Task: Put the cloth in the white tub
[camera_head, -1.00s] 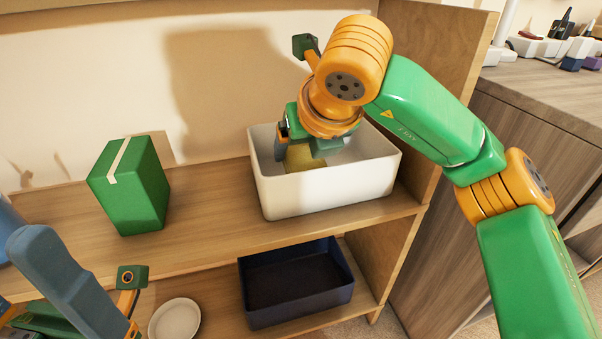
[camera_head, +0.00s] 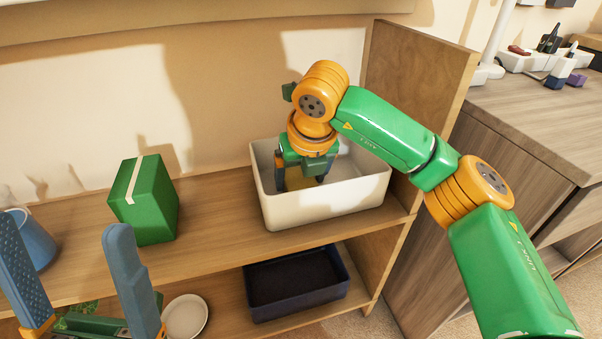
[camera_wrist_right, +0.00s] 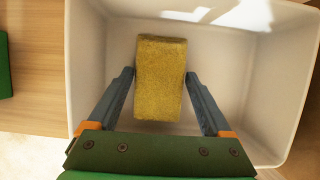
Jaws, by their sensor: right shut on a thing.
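The cloth is a folded yellow rectangular piece; in the right wrist view the cloth (camera_wrist_right: 160,95) lies between my finger tips, over the floor of the white tub. In the head view the cloth (camera_head: 299,179) is partly hidden by the gripper. The white tub (camera_head: 330,205) stands on the upper shelf. My right gripper (camera_head: 301,184) reaches down inside the tub and is shut on the cloth. Whether the cloth touches the tub floor is hard to tell. My left gripper (camera_head: 64,232) is at the lower left, its fingers wide apart and empty.
A green box (camera_head: 145,200) stands on the upper shelf left of the tub. A blue cup (camera_head: 35,240) is at the far left. A dark blue bin (camera_head: 297,285) and a pale plate (camera_head: 186,317) are on the lower shelf. A wooden side panel (camera_head: 415,75) rises right of the tub.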

